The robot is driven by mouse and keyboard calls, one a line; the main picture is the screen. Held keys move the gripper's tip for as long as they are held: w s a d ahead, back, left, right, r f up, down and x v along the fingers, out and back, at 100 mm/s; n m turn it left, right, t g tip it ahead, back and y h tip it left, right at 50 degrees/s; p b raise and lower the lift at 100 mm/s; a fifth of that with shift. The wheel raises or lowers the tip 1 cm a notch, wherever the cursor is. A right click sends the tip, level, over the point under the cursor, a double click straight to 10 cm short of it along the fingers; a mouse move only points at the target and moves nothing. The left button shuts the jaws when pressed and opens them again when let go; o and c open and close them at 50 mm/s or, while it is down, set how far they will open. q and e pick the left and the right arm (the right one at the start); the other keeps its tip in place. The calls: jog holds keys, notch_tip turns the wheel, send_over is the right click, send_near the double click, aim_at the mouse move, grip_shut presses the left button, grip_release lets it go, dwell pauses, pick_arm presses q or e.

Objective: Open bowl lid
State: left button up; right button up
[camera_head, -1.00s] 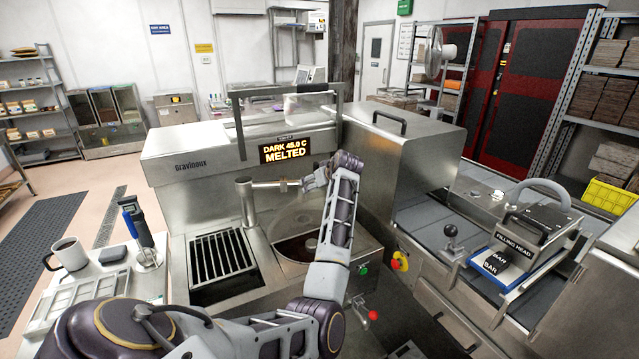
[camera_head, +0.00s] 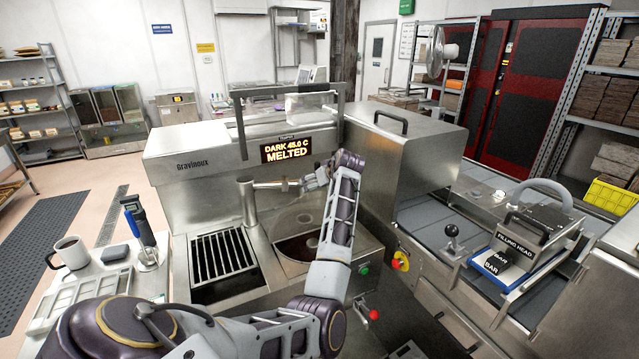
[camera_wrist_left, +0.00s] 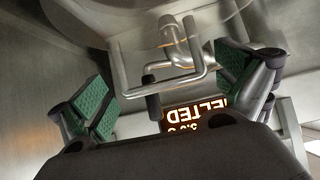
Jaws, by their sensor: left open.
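The round bowl (camera_head: 290,248) holds dark chocolate and sits in the steel machine's top. A clear lid (camera_head: 297,221) seems to cover its back part; my left arm hides its right side. My left gripper (camera_head: 316,180) is above and behind the bowl, by the steel spout (camera_head: 270,185), and shows small. In the left wrist view, the green-padded fingers (camera_wrist_left: 170,85) are spread wide. A bent steel bar (camera_wrist_left: 158,88), like a handle, lies between them with gaps on both sides. I cannot tell whether it belongs to the lid. My right gripper is out of view.
The display (camera_head: 285,150) reads "DARK 45.0 C MELTED". A slotted grate (camera_head: 222,256) lies left of the bowl. A steel hood (camera_head: 400,150) rises to the right, near my arm.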

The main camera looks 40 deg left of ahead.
pick_arm(q)
jog(key=shift+d+r, duration=0.1)
jog(key=v, duration=1.1)
jog(key=shift+d+r, duration=0.25)
jog(key=shift+s, duration=0.1)
